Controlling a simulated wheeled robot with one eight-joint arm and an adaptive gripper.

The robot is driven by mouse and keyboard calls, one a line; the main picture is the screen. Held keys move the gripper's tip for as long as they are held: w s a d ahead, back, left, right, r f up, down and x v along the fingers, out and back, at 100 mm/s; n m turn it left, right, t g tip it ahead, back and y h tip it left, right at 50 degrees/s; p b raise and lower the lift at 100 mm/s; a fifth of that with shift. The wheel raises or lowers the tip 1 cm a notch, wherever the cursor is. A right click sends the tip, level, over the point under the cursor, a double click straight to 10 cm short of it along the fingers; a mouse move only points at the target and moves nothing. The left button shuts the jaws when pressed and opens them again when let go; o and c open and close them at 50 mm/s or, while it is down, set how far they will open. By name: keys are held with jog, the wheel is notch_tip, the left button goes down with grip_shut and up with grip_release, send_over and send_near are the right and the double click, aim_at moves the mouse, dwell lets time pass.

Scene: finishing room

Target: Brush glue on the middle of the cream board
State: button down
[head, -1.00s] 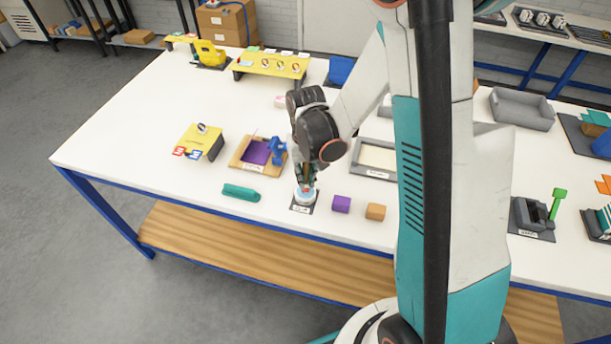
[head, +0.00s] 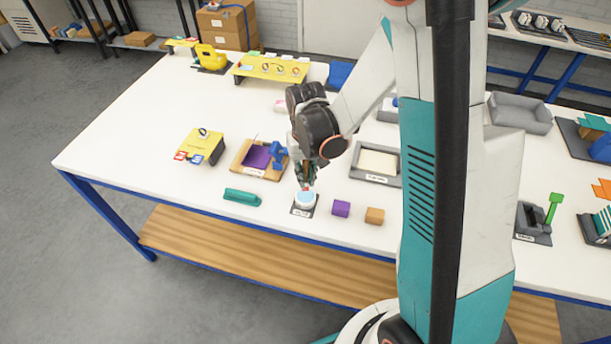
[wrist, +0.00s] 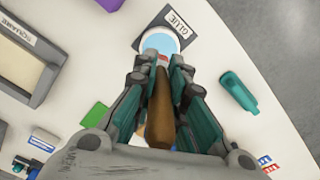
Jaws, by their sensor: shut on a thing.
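My gripper (head: 306,174) is shut on a brush with a brown handle (wrist: 160,112), its tip end pointing down at the glue pot. The glue pot (head: 305,201) is white with a pale blue inside and stands on a dark mat labelled GLUE; it also shows in the wrist view (wrist: 159,43). The bristles are mostly hidden, so I cannot tell whether they touch the glue. The cream board (head: 377,161) lies in a grey tray to the right of the gripper, and at the left edge in the wrist view (wrist: 18,58).
A purple block (head: 341,208) and an orange-brown block (head: 374,216) sit right of the pot. A teal handle-like piece (head: 241,197) lies to its left. A wooden tray (head: 239,163) with a purple sheet and blue tool stands behind left. Bare table lies between pot and cream board.

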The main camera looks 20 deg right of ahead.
aim_at(306, 181)
jog(key=shift+r+p, duration=1.1)
jog(key=shift+r, duration=0.95)
jog(key=shift+s+f, duration=0.1)
